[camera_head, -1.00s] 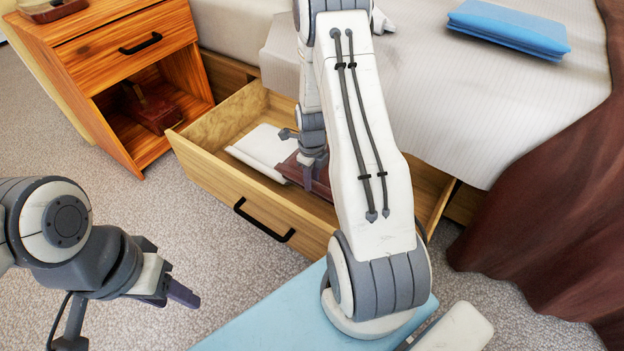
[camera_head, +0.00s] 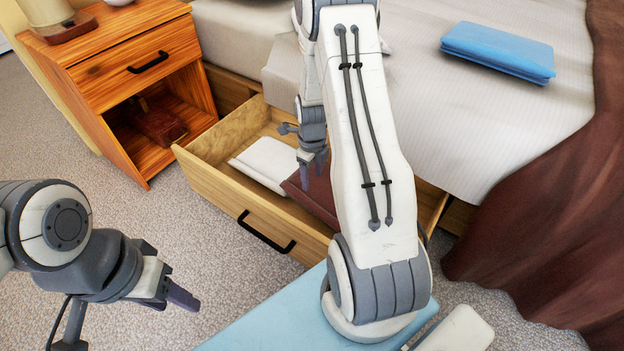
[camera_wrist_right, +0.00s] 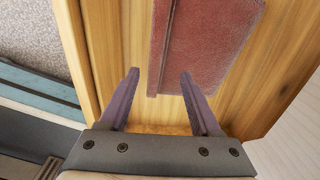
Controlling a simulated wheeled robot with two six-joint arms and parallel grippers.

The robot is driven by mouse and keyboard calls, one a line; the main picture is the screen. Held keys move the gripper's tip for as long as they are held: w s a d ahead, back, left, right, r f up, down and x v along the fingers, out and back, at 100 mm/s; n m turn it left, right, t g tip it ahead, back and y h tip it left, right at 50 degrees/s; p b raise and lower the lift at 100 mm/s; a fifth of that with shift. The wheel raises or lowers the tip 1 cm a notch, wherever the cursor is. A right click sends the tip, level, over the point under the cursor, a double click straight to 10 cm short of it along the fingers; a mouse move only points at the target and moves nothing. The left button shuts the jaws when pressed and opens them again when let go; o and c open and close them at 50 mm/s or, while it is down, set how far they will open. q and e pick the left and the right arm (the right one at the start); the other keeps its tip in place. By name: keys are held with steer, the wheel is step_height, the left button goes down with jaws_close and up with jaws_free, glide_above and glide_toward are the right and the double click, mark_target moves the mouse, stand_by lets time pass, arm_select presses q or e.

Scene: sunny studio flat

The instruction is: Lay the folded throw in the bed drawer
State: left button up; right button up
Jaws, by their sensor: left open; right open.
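The bed drawer (camera_head: 215,188) is pulled out from under the bed, with its wooden front facing me. A dark red folded cloth, apparently the throw (camera_head: 312,196), lies flat inside it, partly hidden behind my right arm. In the right wrist view the red cloth (camera_wrist_right: 208,45) lies on the drawer's wooden bottom. My right gripper (camera_head: 314,172) is open over the drawer. Its fingers are empty and stand near the cloth's edge in the wrist view; the height of the gap is unclear. My left gripper (camera_head: 178,293) is open and empty, outside the drawer at the lower left.
A white folded item (camera_head: 266,160) lies in the drawer left of the red cloth. A blue folded item (camera_head: 498,52) lies on the bed (camera_head: 430,110). A wooden nightstand (camera_head: 130,65) stands left of the drawer. A brown blanket (camera_head: 540,200) hangs at the right. Carpet is clear at the left.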

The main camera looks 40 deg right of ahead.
steer(key=s+a+r+n+p, duration=0.1)
steer(key=s+a+r+n, duration=0.1)
steer(key=a+r+n, duration=0.8)
steer(key=s+a+r+n, duration=0.3)
steer(key=a+r+n, duration=0.4)
steer(key=a+n, duration=0.35)
arm_select(q)
step_height(320, 180, up, 2)
steer(key=shift+r, duration=0.15)
arm_select(e)
steer(key=s+a+r+n, duration=0.3)
steer(key=s+a+n, duration=0.1)
steer(key=s+n, duration=0.4)
steer(key=s+a+r+n+y, duration=0.1)
steer(key=s+a+r+n, duration=0.2)
steer(key=n, duration=0.8)
steer(key=s+a, duration=0.2)
steer(key=s, duration=0.2)
steer(key=shift+s+r, duration=0.15)
steer(key=shift+s, duration=0.25)
arm_select(q)
step_height(320, 180, up, 46)
steer(key=p, duration=4.6)
arm_select(e)
step_height(320, 180, up, 46)
